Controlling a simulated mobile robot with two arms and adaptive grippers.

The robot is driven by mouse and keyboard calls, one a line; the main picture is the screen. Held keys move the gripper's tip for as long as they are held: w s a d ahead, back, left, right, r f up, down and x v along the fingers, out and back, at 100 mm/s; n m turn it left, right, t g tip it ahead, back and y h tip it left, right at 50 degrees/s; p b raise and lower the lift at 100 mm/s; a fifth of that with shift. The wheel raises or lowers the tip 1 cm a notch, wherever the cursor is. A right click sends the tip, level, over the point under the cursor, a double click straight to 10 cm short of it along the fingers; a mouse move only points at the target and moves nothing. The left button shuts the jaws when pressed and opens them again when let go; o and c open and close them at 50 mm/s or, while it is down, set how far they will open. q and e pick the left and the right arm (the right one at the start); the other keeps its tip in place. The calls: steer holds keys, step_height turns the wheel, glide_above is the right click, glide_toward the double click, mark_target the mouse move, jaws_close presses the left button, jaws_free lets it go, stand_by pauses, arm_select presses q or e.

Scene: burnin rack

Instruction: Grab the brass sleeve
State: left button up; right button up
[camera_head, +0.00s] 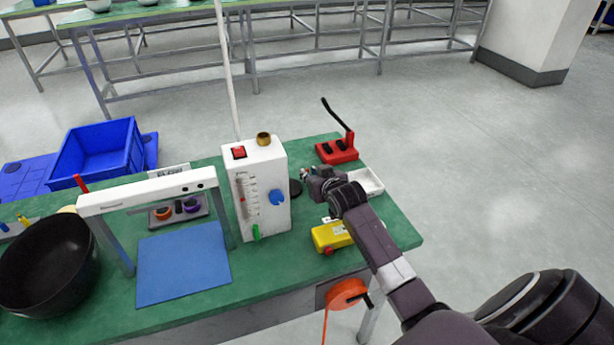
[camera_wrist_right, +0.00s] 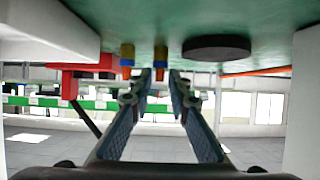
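A short brass-coloured sleeve (camera_head: 264,139) stands upright on top of the white flow-meter box (camera_head: 265,190) in the head view. My right gripper (camera_head: 304,174) is low over the green table, right of this box and apart from the sleeve. In the right wrist view, which looks upside down, its two fingers (camera_wrist_right: 160,78) are apart with nothing between them. Two small pegs with yellow, blue and orange parts, one left (camera_wrist_right: 127,60) and one right (camera_wrist_right: 161,62), stand beyond the fingertips. The sleeve does not show there. My left gripper is out of view.
A red lever clamp (camera_head: 338,151), a white tray (camera_head: 372,187) and a yellow box (camera_head: 331,236) surround my right gripper. A black disc (camera_wrist_right: 217,47) lies near the pegs. A white frame (camera_head: 147,192), blue mat (camera_head: 184,265) and black bowl (camera_head: 48,268) are farther left.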

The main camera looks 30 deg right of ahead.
steer(key=shift+x, duration=1.45)
jaws_close()
steer(key=shift+r, duration=0.2)
